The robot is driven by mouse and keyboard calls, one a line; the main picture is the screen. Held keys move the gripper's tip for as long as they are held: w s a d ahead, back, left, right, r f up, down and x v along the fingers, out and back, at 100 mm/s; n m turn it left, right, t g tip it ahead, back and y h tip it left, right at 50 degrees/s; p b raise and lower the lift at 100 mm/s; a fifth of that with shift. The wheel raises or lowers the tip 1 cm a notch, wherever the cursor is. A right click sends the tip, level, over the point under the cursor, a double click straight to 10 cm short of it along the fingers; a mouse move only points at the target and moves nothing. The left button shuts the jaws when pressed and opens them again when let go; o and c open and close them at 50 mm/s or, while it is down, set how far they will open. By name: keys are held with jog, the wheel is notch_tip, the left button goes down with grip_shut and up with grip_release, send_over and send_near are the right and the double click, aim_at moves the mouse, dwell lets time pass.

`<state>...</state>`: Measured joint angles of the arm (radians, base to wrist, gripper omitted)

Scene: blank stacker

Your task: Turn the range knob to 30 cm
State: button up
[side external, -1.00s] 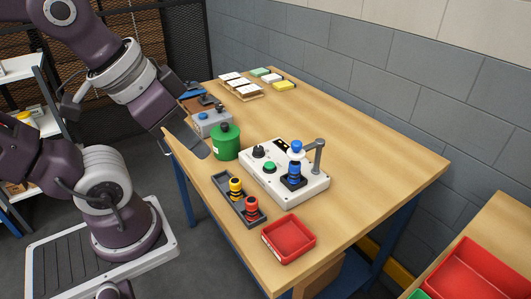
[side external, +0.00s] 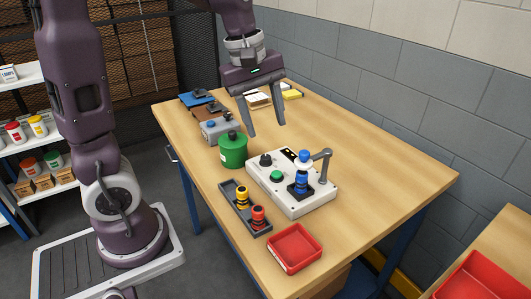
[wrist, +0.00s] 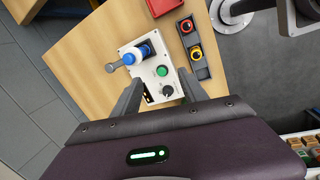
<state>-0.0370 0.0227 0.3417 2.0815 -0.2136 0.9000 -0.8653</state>
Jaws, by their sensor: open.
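The white control box (side external: 292,190) sits on the wooden table with a black range knob (side external: 265,159), a green button (side external: 277,175) and a blue stack (side external: 302,180) under a grey post. My gripper (side external: 266,130) is open and empty, pointing down above the knob's end of the box, clear of it. In the wrist view the knob (wrist: 167,90) shows between the two fingers, nearer the right one, untouched. A small dark display (wrist: 148,92) shows beside it, partly hidden by the left finger. The knob's setting is too small to read.
A green can (side external: 232,151) stands left of the box. A dark tray (side external: 247,212) with yellow and red pieces lies in front, near a red bin (side external: 294,247). A grey box (side external: 219,129) stands behind the can. The table right of the box is clear.

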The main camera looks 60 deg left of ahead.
aim_at(265, 156)
jog(key=w+a+f+n, duration=0.2)
jog(key=a+f+n, duration=0.1)
jog(key=w+a+f+n+g, duration=0.1)
jog(key=w+a+f+n, duration=0.1)
jog(key=a+f+n, duration=0.1)
jog(key=w+a+f+n+g+y, duration=0.1)
jog(key=w+a+f+n, duration=0.1)
jog(key=a+f+n, duration=0.1)
jog(key=shift+w+a+f+n, duration=0.35)
jog(key=shift+a+f+n, duration=0.05)
jog(key=shift+a+f, duration=0.2)
notch_tip(265, 156, down, 7)
jog(key=shift+f, duration=0.1)
grip_shut()
